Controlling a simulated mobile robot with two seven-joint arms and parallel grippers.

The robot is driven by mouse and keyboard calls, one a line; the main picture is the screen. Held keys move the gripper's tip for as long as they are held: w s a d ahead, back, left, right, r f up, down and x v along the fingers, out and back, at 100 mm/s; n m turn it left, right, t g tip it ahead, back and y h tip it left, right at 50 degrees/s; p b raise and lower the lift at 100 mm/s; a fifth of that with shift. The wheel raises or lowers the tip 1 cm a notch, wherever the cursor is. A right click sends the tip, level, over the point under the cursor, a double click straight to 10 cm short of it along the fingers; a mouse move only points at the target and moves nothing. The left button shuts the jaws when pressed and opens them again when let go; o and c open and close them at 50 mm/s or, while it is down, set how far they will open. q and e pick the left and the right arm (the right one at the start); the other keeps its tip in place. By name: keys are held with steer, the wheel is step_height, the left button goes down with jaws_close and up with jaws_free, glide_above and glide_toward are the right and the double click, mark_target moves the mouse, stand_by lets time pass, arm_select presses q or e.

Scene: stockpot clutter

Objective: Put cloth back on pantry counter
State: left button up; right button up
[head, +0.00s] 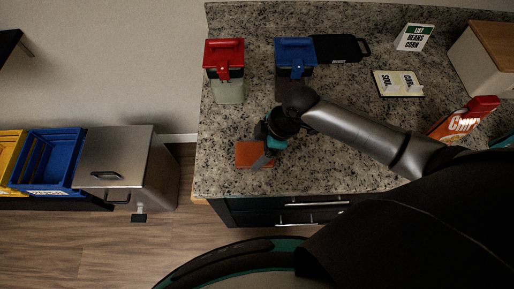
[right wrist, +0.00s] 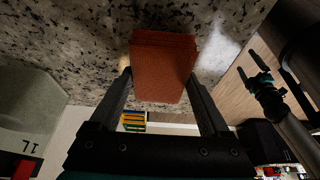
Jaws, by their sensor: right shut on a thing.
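A folded orange-brown cloth (head: 250,154) is at the front left of the speckled granite counter (head: 330,120). My right gripper (head: 264,156) is shut on it from the right. In the right wrist view the cloth (right wrist: 163,65) sits between the two dark fingers, with the granite behind it. I cannot tell whether the cloth touches the counter.
A red-lidded container (head: 226,70) and a blue-lidded one (head: 294,65) stand behind the cloth. A black board (head: 338,48), open book (head: 399,83), list sign (head: 414,37), bin (head: 485,58) and orange bottle (head: 464,120) are further right. The counter's left and front edges are close.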

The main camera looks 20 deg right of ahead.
steer(key=shift+f, duration=0.1)
steer(key=o, duration=1.2)
steer(key=shift+c, duration=0.2)
steer(key=p+v, duration=0.1)
steer(key=v, duration=1.1)
